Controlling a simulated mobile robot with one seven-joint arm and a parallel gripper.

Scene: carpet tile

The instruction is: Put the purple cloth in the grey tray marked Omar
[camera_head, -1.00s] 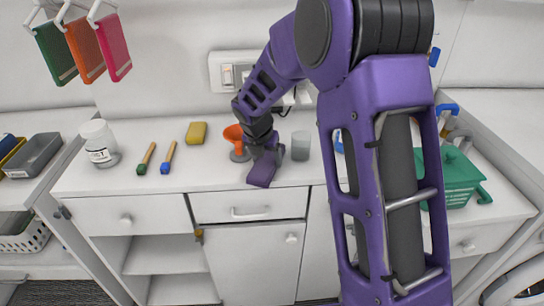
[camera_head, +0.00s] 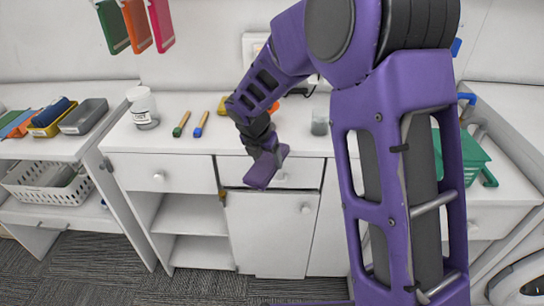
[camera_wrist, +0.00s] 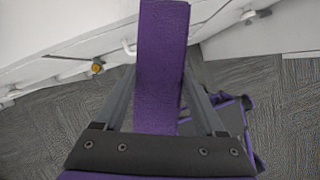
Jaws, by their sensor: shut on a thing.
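My gripper (camera_head: 264,150) is shut on the purple cloth (camera_head: 262,170), which hangs in front of the counter's drawer front. In the wrist view the cloth (camera_wrist: 161,60) stretches up between the two fingers, above the carpet. A grey tray (camera_head: 84,117) stands at the far left on the side counter, beside a yellow tray (camera_head: 52,118) with a blue thing in it. I can make out no name on either tray. My gripper is well to the right of both.
A white jar (camera_head: 143,108), two brushes (camera_head: 191,124) and a grey cup (camera_head: 320,122) stand on the counter. A white basket (camera_head: 48,186) sits on the shelf below the trays. A green crate (camera_head: 466,158) is at the right.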

